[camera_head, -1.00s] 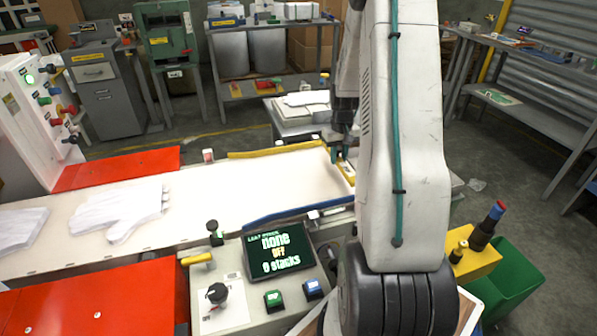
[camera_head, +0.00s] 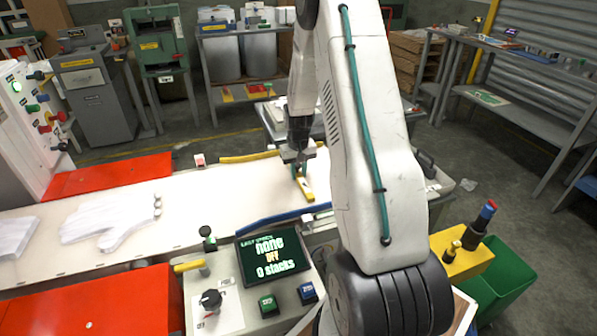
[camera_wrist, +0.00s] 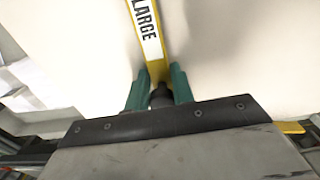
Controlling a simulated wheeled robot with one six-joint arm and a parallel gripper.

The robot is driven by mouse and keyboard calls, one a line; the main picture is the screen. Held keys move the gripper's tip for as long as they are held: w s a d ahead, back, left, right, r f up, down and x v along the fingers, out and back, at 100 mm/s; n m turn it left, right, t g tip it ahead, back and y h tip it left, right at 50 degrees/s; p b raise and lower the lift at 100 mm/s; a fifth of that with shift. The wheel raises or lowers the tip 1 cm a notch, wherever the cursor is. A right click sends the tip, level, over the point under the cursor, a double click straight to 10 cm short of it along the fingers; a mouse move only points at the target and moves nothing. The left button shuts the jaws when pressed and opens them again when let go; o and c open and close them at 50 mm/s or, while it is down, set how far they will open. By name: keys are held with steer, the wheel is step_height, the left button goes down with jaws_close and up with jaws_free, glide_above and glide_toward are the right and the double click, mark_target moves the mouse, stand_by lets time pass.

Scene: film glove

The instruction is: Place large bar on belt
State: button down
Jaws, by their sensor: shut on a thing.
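The large bar (camera_wrist: 148,32) is yellow with a white label reading "LARGE". In the wrist view it extends away from between the green fingers of my gripper (camera_wrist: 160,88), which are shut on it. In the head view my gripper (camera_head: 299,168) holds the yellow bar (camera_head: 306,189) over the right end of the white belt (camera_head: 190,200). I cannot tell whether the bar touches the belt. The far end of the bar runs out of the wrist view.
A white glove (camera_head: 105,222) lies on the belt at left. A yellow rail (camera_head: 250,157) and a blue rail (camera_head: 280,216) flank the belt's right end. A control panel (camera_head: 240,290) with a screen reading "none OFF 0 stacks" stands in front. Mid-belt is clear.

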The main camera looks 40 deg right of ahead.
steer(key=c, duration=1.2)
jaws_free()
steer(key=shift+f, duration=0.1)
